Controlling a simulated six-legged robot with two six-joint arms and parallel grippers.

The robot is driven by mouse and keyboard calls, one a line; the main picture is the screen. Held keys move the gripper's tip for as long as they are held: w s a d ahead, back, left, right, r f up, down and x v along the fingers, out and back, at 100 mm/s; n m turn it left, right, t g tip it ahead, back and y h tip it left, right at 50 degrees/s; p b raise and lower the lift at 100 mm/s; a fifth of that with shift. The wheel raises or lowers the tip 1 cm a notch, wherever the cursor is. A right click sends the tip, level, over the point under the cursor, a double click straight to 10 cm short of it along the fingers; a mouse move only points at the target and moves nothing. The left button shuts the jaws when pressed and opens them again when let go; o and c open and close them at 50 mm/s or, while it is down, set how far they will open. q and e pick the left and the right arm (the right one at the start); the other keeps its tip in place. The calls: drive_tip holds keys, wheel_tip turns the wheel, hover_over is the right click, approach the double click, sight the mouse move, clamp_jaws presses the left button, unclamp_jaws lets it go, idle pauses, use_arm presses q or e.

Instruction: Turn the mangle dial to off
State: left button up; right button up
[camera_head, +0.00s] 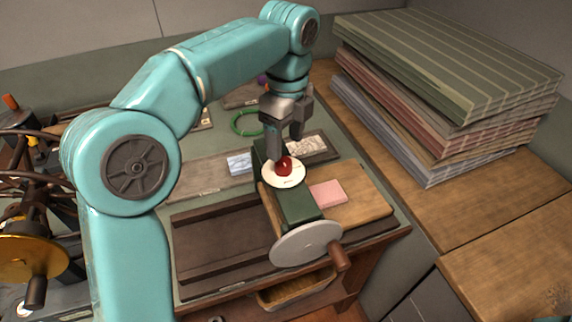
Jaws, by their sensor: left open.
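The mangle (297,205) is a dark green block on the bench, with a grey hand wheel and brown handle (307,245) at its near end. On its top lies a round white dial plate (290,184) with a red knob (284,166) at its middle. My left gripper (286,150) points down over the dial, with its fingers open at the red knob. I cannot tell whether the fingers touch the knob. The marks on the dial are too small to read. My right gripper does not show.
A pink block (328,193) lies on the board right of the mangle. Stacked folded cloths (450,85) stand at the right on a wooden counter (425,205). A green ring (243,123) lies behind. A brass wheel machine (30,255) stands at the left.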

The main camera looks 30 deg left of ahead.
sight(284, 161)
use_arm(q)
wheel_tip(284, 161, down, 6)
drive_tip(key=shift+a+r+b, duration=0.15)
drive_tip(key=shift+r+b, duration=0.05)
drive_tip(key=shift+b, duration=0.2)
drive_tip(key=shift+s+f, duration=0.1)
drive_tip(key=shift+f, duration=0.05)
drive_tip(key=shift+s+d, duration=0.2)
drive_tip(key=shift+w+a, duration=0.15)
drive_tip(key=shift+w, duration=0.05)
drive_tip(key=c, duration=1.1)
